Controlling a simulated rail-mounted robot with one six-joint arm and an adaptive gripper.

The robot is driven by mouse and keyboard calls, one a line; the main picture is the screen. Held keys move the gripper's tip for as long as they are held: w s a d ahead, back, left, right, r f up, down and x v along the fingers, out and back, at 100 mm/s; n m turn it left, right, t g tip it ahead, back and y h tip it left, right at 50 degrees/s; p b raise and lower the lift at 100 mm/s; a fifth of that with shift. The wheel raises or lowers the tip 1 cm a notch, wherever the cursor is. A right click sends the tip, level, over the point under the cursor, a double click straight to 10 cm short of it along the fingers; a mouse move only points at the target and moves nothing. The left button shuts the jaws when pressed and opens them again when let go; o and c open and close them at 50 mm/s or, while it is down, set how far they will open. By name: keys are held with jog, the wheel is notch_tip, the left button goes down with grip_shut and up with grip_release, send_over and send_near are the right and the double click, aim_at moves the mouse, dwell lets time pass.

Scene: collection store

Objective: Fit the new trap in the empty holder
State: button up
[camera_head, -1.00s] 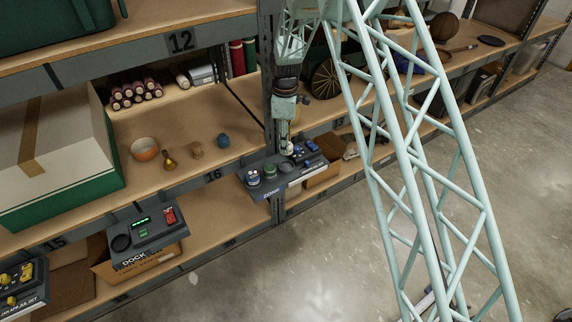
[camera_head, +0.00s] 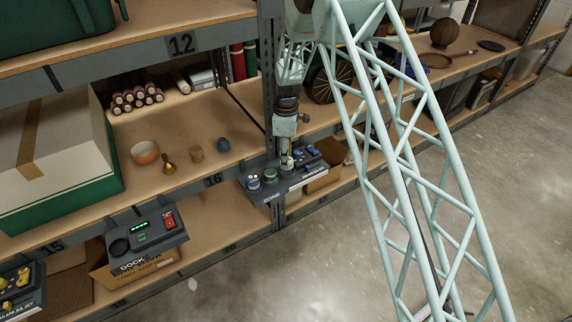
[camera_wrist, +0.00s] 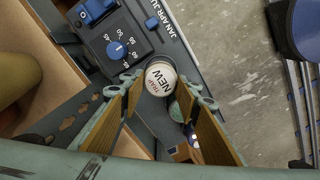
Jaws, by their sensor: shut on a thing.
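The new trap (camera_wrist: 160,76) has a round white cap marked NEW with a smaller red word. It sits between my gripper's (camera_wrist: 163,92) two wood-faced fingers in the wrist view. In the head view my gripper (camera_head: 288,158) points down over the rear middle of the grey console (camera_head: 283,189) at the shelf edge, and the trap is only a small pale spot there. A round green part (camera_head: 271,174) is on the console, left of my gripper. I cannot make out the empty holder; the trap and fingers cover the console beneath them.
The console carries a blue dial (camera_wrist: 115,50), a blue switch (camera_wrist: 95,10) and other blue parts (camera_head: 254,182). A shelf post (camera_head: 268,110) stands close behind my gripper. A cardboard box (camera_head: 322,180) is below right. The floor (camera_head: 350,250) in front is clear.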

jog(key=shift+f+b, duration=0.3)
jog(key=shift+f, duration=1.4)
jog(key=shift+f, duration=0.35)
jog(key=o, duration=0.8)
jog(key=shift+r, duration=0.1)
notch_tip(320, 180, up, 12)
jog(key=shift+f+p, duration=0.1)
jog(key=shift+p, duration=1.05)
jog(key=shift+r, duration=0.35)
